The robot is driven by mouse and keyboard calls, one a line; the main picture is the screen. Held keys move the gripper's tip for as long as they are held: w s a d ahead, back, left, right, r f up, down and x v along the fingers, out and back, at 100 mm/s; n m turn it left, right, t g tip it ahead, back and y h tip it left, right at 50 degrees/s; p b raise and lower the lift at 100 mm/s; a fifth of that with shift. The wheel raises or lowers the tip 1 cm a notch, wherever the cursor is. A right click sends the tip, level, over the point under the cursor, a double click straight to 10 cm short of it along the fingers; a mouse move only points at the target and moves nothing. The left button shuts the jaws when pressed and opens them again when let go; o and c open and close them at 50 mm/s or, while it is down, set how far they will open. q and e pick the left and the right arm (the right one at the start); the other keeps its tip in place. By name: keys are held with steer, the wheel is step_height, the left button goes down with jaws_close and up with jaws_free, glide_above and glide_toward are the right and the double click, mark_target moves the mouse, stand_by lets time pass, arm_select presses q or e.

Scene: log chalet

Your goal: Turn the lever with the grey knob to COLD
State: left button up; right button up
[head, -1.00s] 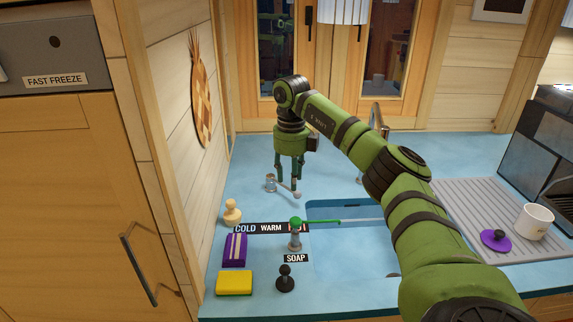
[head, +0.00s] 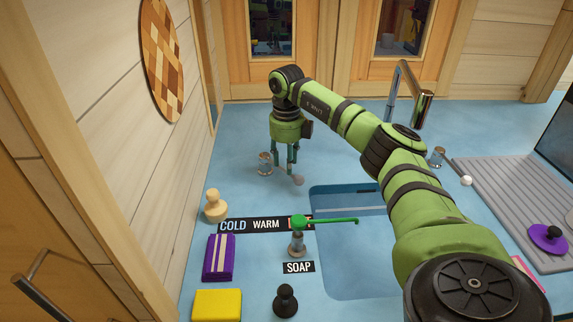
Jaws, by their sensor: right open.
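The lever has a metal base (head: 265,162) and a thin arm running right and toward me to a grey knob (head: 298,180). It stands on the blue counter left of the sink. My right gripper (head: 284,170) points down at the lever, its fingers open and close to the lever arm, just left of the knob. Whether the fingers touch it I cannot tell. The label strip (head: 240,226) lies nearer me and reads COLD at left and WARM in the middle; its right end is partly hidden behind the soap dispenser. My left gripper is out of view.
A wooden stamp-like piece (head: 214,205), purple block (head: 219,257), yellow sponge (head: 217,305) and black plunger-like piece (head: 285,301) are at left. A second lever with a white knob (head: 466,181) is at right.

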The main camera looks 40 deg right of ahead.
steer(key=shift+f, duration=1.15)
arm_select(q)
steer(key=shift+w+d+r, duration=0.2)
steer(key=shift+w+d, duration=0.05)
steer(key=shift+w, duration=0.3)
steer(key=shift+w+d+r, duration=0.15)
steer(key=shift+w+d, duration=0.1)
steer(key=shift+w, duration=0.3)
arm_select(e)
jaws_close()
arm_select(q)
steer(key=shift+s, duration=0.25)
